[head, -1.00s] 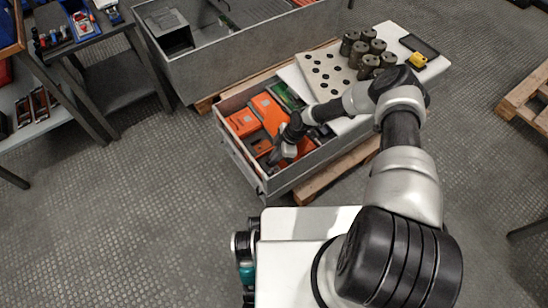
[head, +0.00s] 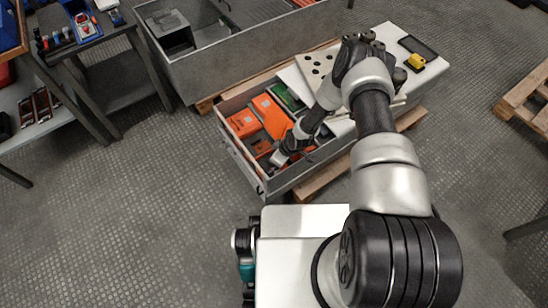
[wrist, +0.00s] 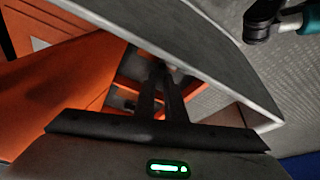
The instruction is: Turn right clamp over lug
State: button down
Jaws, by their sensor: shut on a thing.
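My gripper (head: 288,154) is low inside the near end of the grey metal enclosure (head: 229,152). In the wrist view its two dark fingers (wrist: 161,75) are close together and reach down past the enclosure's grey wall (wrist: 215,50), among orange parts. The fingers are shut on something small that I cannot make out. The right clamp and the lug cannot be told apart in either view; the gripper, the wall and shadow hide that spot. Orange blocks (head: 270,112) lie in the enclosure beside the gripper.
A green board (head: 289,97) lies at the enclosure's far end. A white tabletop (head: 398,37) holds a perforated plate (head: 314,66), dark cylinders partly behind my arm, and a yellow item (head: 416,61). A larger grey bin (head: 240,50) stands behind.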

jog(key=shift+s+a+m+t+h, duration=0.1)
jog(key=shift+m+t+h, duration=0.2)
jog(key=shift+m, duration=0.85)
jog(key=shift+a+m+t+h, duration=0.1)
jog(key=shift+m+t+h, duration=0.2)
jog(key=shift+m, duration=0.85)
jog(key=c, duration=2.1)
grip_release()
jog(key=p+v, duration=0.5)
jog(key=v, duration=1.2)
jog(key=shift+s+d, duration=0.15)
jog(key=shift+s, duration=0.1)
jog(key=shift+r, duration=0.2)
